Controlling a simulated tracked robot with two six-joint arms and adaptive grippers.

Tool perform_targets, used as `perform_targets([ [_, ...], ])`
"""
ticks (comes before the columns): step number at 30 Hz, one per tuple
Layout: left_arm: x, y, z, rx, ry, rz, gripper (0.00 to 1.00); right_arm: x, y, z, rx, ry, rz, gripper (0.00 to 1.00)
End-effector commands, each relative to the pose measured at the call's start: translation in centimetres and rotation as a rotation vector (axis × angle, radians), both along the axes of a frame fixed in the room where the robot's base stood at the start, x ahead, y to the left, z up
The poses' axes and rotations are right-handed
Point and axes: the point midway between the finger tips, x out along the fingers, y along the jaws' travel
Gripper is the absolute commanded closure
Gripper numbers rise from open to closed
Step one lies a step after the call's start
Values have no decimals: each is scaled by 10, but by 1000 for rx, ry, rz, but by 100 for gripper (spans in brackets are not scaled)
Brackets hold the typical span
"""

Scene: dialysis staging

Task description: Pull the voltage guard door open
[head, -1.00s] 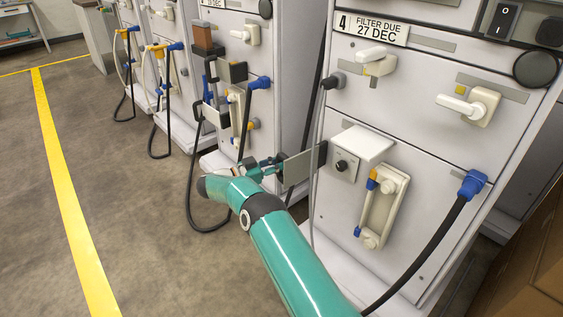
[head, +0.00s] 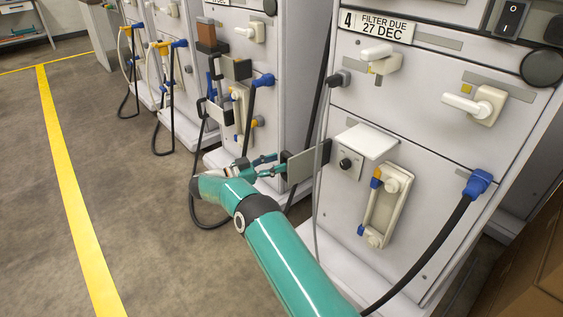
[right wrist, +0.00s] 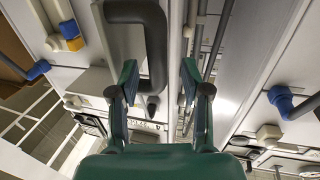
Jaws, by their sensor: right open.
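The voltage guard door appears to be the grey plate (head: 304,166) standing out from the left side of the white box with a black knob (head: 346,163) on machine 4. It stands swung outward, away from the machine front. Its dark handle is small in the head view; in the right wrist view the black loop handle (right wrist: 157,55) is large. My right gripper (head: 268,165) is at the handle side of the plate, fingers apart. In the right wrist view the handle's bar shows between the open fingers (right wrist: 160,72); contact cannot be told. My left gripper is out of view.
A black hose with a blue connector (head: 478,183) hangs at the right of machine 4. A grey tube runs close beside the plate. The neighbouring machine (head: 285,60) stands behind my gripper. The floor at left, with a yellow line (head: 68,180), is clear.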

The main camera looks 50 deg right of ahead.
Motion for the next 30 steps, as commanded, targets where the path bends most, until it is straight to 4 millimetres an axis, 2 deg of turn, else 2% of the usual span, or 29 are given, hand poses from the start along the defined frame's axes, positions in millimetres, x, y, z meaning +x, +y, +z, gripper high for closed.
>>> perform_targets([
  [6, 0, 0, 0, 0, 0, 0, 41, 21, 43, -1, 0, -1, 4, 52],
  [12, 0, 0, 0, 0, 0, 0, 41, 32, 70, -1, -1, 0, 1, 52],
  [18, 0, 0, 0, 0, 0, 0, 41, 36, 80, -1, 0, 1, 0, 52],
  [30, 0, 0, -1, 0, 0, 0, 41, 37, 82, -1, 0, 2, 2, 52],
])
